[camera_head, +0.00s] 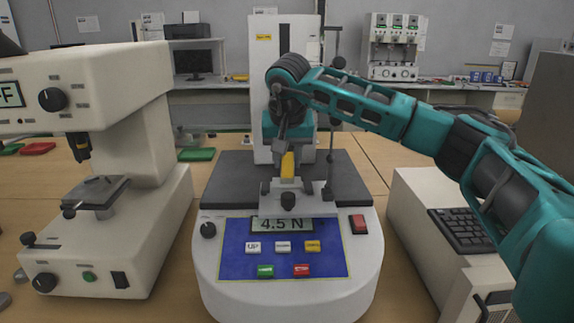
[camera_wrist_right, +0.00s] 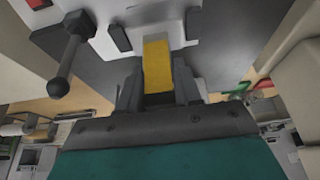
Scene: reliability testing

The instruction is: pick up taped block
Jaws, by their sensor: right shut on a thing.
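The taped block is a small yellow piece (camera_head: 288,166) standing upright at the clamp (camera_head: 288,193) of the white test machine in the head view. It also shows in the right wrist view as a yellow block (camera_wrist_right: 157,66) between the dark fingers. My right gripper (camera_wrist_right: 158,90) is shut on the yellow block, with a finger on each side. In the head view my right gripper (camera_head: 289,150) comes down over the block from above, and its fingertips are hard to make out. I cannot tell whether the block is clear of the clamp. My left gripper is not in view.
The test machine (camera_head: 290,300) has a display reading 4.5 N and several coloured buttons. A thin dark post (camera_head: 332,110) stands close right of my gripper. A white instrument (camera_head: 130,220) is at left. A white unit with a keyboard (camera_head: 462,228) is at right.

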